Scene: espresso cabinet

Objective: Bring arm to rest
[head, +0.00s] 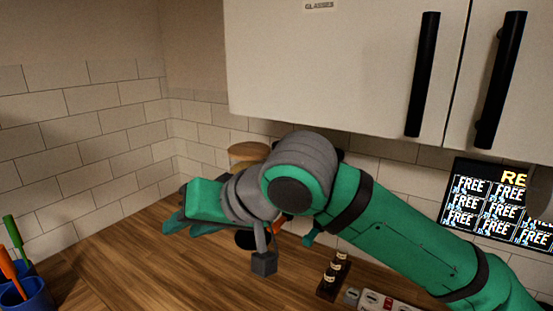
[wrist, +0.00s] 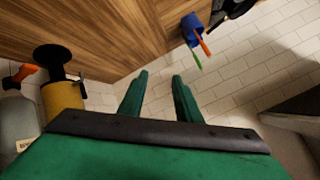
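My gripper (wrist: 159,92) shows in the wrist view with its two green fingers apart and nothing between them. In the head view my green and grey arm reaches across from the lower right. My gripper (head: 176,222) points left there, above the wooden counter (head: 137,262) and near the tiled corner. The arm hides part of the counter and wall behind it.
White wall cabinets (head: 335,60) with black handles hang above the arm. A blue cup (head: 32,295) with coloured sticks stands at the left. A wooden-lidded jar (head: 247,152), small dark bottles (head: 334,270) and a lit screen (head: 492,200) are along the back.

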